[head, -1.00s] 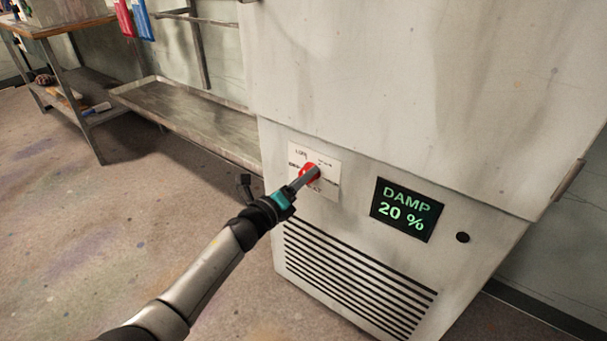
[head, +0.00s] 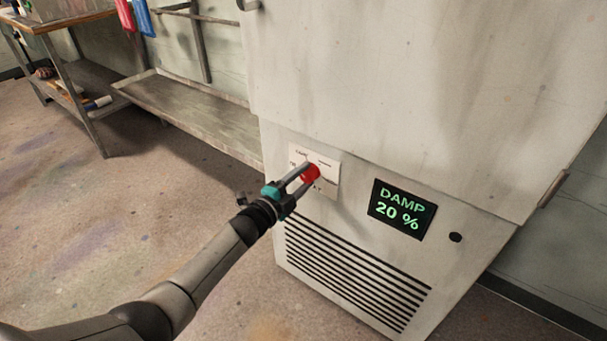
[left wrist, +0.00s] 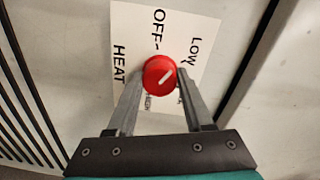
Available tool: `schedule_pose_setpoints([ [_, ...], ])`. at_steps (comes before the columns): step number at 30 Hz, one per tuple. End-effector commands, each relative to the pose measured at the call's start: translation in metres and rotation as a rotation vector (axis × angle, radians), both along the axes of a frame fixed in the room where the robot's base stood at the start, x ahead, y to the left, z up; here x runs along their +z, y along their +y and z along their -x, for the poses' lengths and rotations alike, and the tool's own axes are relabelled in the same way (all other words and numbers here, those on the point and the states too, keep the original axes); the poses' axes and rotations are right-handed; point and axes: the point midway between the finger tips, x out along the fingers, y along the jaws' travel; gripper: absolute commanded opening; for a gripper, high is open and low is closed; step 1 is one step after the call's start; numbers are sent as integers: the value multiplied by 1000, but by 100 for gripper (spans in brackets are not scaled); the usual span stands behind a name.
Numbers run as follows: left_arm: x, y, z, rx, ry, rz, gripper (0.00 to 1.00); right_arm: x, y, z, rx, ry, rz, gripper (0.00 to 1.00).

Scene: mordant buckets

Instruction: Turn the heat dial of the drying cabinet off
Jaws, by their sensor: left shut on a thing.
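The red heat dial (head: 311,173) sits on a white label plate (head: 326,164) on the front of the drying cabinet (head: 360,90). In the left wrist view the dial (left wrist: 160,76) has a white mark slanting to the upper right, on the side of the word LOW. OFF reads above the dial and HEAT to its left; lower words are partly hidden by the fingers. My left gripper (head: 301,176) is shut on the dial, with one finger on each side. The display (head: 402,209) reads DAMP 20 %. My right gripper is not in view.
A vent grille (head: 350,275) and a small black knob (head: 456,237) are on the cabinet's lower front. A metal trough (head: 195,115) and a wooden-topped table (head: 65,22) stand to the left. The floor in front is clear.

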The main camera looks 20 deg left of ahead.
Motion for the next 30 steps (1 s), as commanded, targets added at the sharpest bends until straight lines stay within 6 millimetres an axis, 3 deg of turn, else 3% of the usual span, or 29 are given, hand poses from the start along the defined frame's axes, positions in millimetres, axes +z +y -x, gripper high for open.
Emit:
schedule_pose_setpoints([
  [18,0,1,0,0,192,527,0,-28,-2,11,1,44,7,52],
  [30,-1,0,0,0,265,728,0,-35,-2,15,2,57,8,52],
])
